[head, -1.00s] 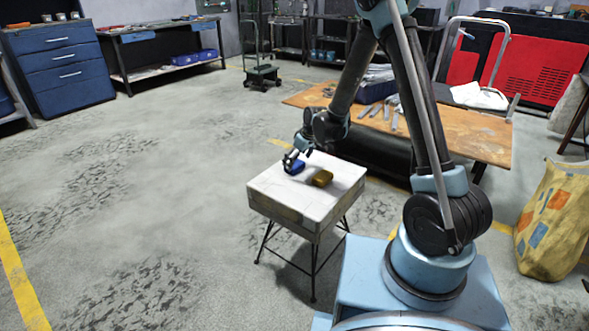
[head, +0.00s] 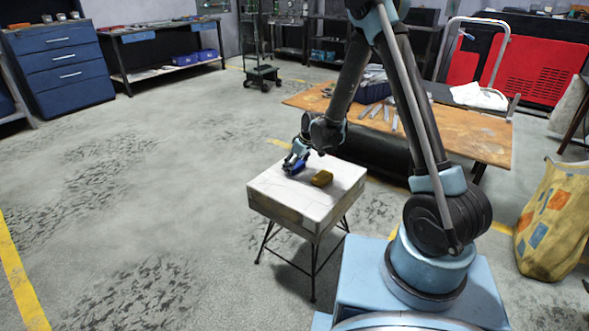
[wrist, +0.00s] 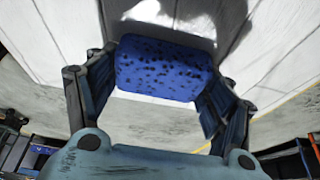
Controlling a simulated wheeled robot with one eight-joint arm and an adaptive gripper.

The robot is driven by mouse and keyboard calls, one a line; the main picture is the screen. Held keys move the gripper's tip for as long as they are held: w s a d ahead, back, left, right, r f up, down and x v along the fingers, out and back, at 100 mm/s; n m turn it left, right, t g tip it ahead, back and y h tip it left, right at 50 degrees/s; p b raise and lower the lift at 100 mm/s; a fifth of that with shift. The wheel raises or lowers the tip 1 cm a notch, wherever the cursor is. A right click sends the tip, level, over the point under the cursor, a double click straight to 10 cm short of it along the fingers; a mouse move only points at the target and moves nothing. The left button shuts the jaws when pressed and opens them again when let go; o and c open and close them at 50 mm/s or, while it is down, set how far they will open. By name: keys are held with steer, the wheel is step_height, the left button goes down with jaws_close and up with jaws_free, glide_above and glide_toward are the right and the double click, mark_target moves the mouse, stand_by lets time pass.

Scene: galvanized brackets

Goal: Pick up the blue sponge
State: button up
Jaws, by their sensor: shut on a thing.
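The blue sponge (wrist: 165,68), speckled with dark spots, sits between the two fingers of my gripper (wrist: 158,85) in the wrist view. The gripper is shut on it, one finger against each end. In the head view the gripper (head: 297,161) is just above the white top of a small table (head: 275,192), with the sponge (head: 294,168) partly hidden by the fingers. The sponge appears slightly raised off the top, with a shadow beyond it in the wrist view.
A wooden workbench (head: 470,137) with metal brackets (head: 377,112) and a dark bin stands behind on the right. A patterned yellow bag (head: 552,220) is at the far right. A blue drawer cabinet (head: 62,65) is at the back left. The floor to the left is open.

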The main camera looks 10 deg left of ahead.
steer(key=shift+r, duration=5)
